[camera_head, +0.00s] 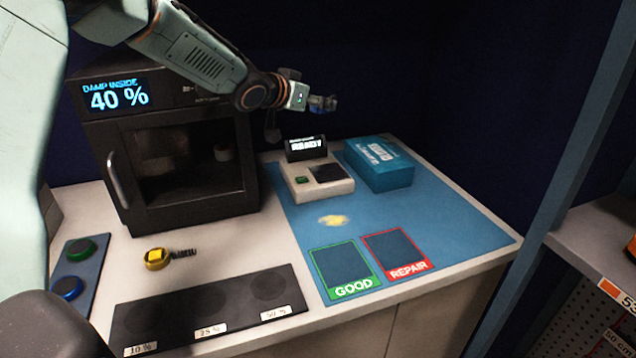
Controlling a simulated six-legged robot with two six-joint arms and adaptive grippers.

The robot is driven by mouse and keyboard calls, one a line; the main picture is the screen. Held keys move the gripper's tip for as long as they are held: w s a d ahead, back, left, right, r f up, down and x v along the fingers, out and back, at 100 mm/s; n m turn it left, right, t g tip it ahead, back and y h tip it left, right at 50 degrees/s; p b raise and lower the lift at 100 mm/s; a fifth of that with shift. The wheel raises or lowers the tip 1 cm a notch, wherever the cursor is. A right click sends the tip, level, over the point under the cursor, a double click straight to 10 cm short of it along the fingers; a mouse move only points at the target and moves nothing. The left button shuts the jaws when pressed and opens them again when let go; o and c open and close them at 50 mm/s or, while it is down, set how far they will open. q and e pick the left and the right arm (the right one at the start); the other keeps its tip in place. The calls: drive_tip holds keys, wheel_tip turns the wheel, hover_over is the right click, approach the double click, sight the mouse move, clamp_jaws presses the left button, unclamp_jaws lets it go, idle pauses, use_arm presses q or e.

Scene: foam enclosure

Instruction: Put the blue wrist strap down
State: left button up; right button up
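My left gripper (326,104) is at the end of the arm that reaches in from the upper left. It is in the air, in front of the dark back wall and above the small white device. Its fingers are closed around a small dark blue item, the blue wrist strap (319,101); the fingers hide most of it. A yellow strap-like item (157,258) with a dark coiled cord lies on the white bench in front of the black cabinet. My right gripper is not in view.
The black cabinet (180,165) displays 40 %. A white device (316,181) and a blue box (379,163) stand on the blue mat (455,235), near GOOD (343,270) and REPAIR (396,254) squares. A dark three-circle panel (210,305) and green and blue discs (68,288) are at front left.

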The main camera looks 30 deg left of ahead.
use_arm(q)
wheel_tip(320, 180, down, 6)
drive_tip(key=b, duration=0.2)
hover_over(316, 181)
wheel_tip(316, 181, down, 7)
drive_tip(key=shift+w+f+b, duration=0.1)
drive_tip(key=shift+b, duration=0.35)
drive_tip(key=shift+s+f, duration=0.3)
drive_tip(key=shift+f, duration=0.3)
drive_tip(key=f, duration=0.4)
drive_tip(key=shift+w+b, duration=0.3)
drive_tip(key=shift+b, duration=0.1)
drive_tip(key=shift+s+r, duration=0.1)
drive_tip(key=shift+s, duration=0.05)
drive_tip(key=o, duration=1)
drive_tip(key=shift+f, duration=0.2)
